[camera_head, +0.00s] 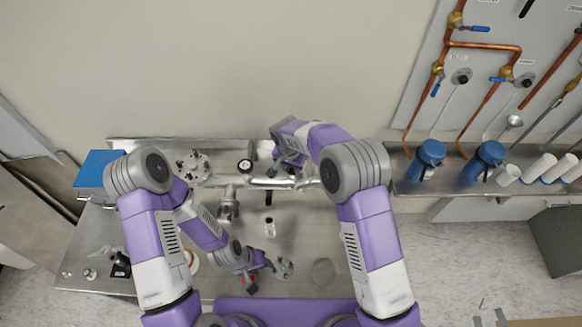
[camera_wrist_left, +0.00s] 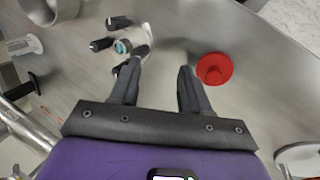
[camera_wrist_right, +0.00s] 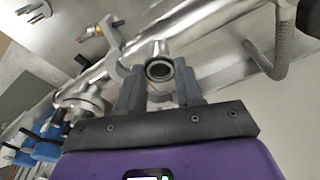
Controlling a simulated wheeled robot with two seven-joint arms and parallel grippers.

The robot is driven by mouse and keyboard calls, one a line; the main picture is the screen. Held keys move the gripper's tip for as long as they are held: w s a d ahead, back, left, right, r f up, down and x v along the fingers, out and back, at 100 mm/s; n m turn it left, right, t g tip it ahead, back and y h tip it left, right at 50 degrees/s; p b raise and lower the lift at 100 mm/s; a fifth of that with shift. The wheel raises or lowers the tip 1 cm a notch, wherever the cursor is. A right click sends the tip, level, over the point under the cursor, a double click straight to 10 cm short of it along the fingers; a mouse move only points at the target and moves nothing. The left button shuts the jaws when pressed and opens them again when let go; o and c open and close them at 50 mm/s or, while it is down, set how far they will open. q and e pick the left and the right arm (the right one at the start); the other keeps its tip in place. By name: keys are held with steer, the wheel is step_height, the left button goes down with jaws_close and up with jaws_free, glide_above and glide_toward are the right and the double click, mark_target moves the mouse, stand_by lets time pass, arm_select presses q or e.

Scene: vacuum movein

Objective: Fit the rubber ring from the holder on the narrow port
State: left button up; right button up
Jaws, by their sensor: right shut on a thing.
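My right gripper (camera_wrist_right: 160,84) is shut on the rubber ring (camera_wrist_right: 159,70), a dark ring with a light metal inner edge at its fingertips. The ring lines up with the end of the narrow port (camera_wrist_right: 158,47), a short metal tube; I cannot tell whether it is seated. In the head view my right gripper (camera_head: 292,172) is at the pipework at the back, and its arm hides the ring. My left gripper (camera_wrist_left: 160,70) is open and empty, low over the bench. It also shows in the head view (camera_head: 262,278). I cannot identify the ring's holder for certain.
A round red piece (camera_wrist_left: 214,68) lies beside my left gripper's right finger. A metal clamp with dark parts (camera_wrist_left: 124,46) lies beyond the left finger. A blue box (camera_head: 95,167) stands at the bench's left end.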

arm_select(q)
steer(key=shift+f, duration=0.3)
arm_select(e)
steer(key=shift+s+f, duration=0.1)
steer(key=shift+f, duration=0.2)
steer(key=o, duration=1)
steer(key=shift+s, duration=0.1)
arm_select(q)
steer(key=shift+a, duration=0.15)
arm_select(e)
steer(key=shift+a, duration=0.1)
arm_select(q)
steer(key=shift+r, duration=0.1)
arm_select(e)
steer(key=shift+r, duration=0.2)
arm_select(q)
steer(key=r+p, duration=0.2)
steer(key=s+r+p, duration=0.1)
steer(key=r+p, duration=0.1)
arm_select(e)
steer(key=r, duration=0.5)
steer(key=s+r, duration=0.1)
steer(key=r, duration=0.2)
steer(key=shift+a, duration=0.3)
steer(key=shift+w+f, duration=0.1)
